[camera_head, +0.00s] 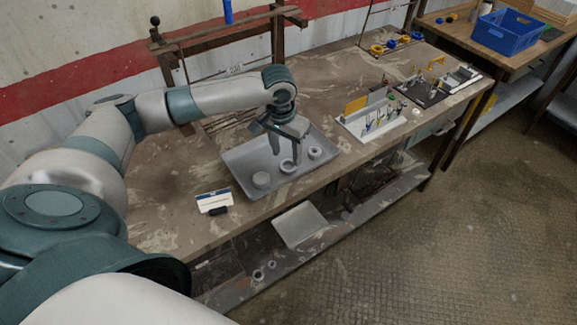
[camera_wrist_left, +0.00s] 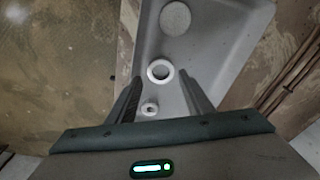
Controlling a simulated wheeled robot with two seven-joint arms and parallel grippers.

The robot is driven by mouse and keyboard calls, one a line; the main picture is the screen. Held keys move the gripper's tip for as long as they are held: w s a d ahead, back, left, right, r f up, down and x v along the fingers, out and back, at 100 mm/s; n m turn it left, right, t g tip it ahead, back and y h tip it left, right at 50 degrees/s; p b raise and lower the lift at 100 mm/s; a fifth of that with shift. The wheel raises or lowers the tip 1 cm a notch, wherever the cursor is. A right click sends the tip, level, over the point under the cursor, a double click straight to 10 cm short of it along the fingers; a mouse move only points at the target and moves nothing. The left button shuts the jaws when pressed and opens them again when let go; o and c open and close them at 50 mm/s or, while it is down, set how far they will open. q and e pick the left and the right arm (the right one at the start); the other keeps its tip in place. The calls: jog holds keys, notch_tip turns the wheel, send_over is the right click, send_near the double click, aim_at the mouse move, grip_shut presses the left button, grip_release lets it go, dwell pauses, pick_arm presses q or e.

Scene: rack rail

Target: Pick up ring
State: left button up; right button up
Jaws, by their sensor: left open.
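A grey tray (camera_head: 236,162) lies on the workbench and holds several round pale parts. A white ring (camera_head: 288,167) sits near the tray's middle, below my left gripper (camera_head: 285,152). In the left wrist view the ring (camera_wrist_left: 149,72) lies flat, with its dark hole visible, between the fingertips in the picture. My left gripper (camera_wrist_left: 161,76) is open and empty, pointing down above the tray. A smaller ring-like part (camera_wrist_left: 150,112) lies closer to the palm in that view. A wider flat disc (camera_wrist_left: 175,18) lies beyond the ring. My right gripper is not in view.
A small card on a stand (camera_head: 214,201) is left of the tray. A white fixture with upright pegs (camera_head: 365,125) and a dark board (camera_head: 435,88) stand to the right. A blue crate (camera_head: 508,32) is on another table.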

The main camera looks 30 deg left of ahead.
aim_at(288, 168)
pick_arm(q)
jog(key=shift+w+f+p, duration=0.1)
jog(key=shift+f+p, duration=0.4)
jog(key=shift+f, duration=0.1)
jog(key=shift+w+f+p, duration=0.2)
jog(key=shift+f+p, duration=0.1)
jog(key=shift+f, duration=0.65)
jog(key=shift+w+f+p, duration=0.15)
jog(key=shift+f+p, duration=0.15)
jog(key=shift+f, duration=0.65)
jog(key=shift+c, duration=0.6)
jog(key=shift+a, duration=0.1)
jog(key=c, duration=0.6)
